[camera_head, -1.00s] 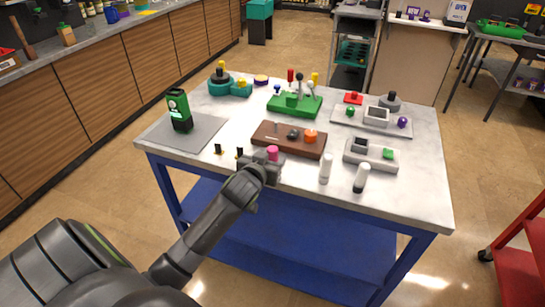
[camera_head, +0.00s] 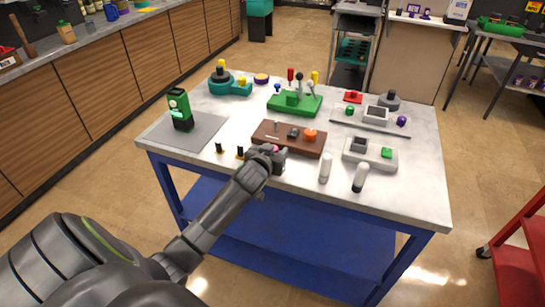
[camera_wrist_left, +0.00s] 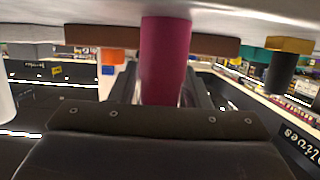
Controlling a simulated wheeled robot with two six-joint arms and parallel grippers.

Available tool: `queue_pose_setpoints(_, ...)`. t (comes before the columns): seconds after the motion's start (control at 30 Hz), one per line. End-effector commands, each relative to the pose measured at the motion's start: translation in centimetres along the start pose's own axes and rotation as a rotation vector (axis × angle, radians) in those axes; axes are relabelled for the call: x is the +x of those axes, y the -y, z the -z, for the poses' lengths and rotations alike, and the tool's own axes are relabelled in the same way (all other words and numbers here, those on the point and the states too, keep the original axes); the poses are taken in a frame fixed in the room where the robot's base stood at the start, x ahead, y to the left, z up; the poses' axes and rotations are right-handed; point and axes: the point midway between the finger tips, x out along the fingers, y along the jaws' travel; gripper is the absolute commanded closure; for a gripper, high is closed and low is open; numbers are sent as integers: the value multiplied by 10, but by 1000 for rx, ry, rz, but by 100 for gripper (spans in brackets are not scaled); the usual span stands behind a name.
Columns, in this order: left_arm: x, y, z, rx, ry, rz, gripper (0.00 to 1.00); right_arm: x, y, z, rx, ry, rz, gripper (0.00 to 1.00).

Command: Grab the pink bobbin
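The pink bobbin (camera_wrist_left: 165,60) stands upright on the table. In the wrist view, where the tabletop is at the top, it is between the two fingers of my left gripper (camera_wrist_left: 160,88). The fingers look spread, with a narrow gap beside the bobbin, so they do not seem clamped on it. In the head view my left gripper (camera_head: 272,152) reaches over the table's front edge and hides most of the bobbin; only a speck of pink (camera_head: 274,149) shows. My right gripper is not in view.
A brown block (camera_head: 302,139) with an orange knob is just behind the gripper. A green device (camera_head: 180,112) stands on a grey mat (camera_head: 205,130).

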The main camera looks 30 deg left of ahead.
Motion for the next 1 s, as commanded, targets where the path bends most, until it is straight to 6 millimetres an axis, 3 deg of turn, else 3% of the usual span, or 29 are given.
queue_pose_setpoints(0.03,0,0,0,0,0,0,64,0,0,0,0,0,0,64)
queue_pose_setpoints(0.27,0,0,0,0,0,0,92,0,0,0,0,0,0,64)
queue_pose_setpoints(0.57,-2,0,8,-1,-4,-1,92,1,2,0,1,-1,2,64)
queue_pose_setpoints(1.0,-25,0,84,1,-5,0,92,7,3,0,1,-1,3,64)
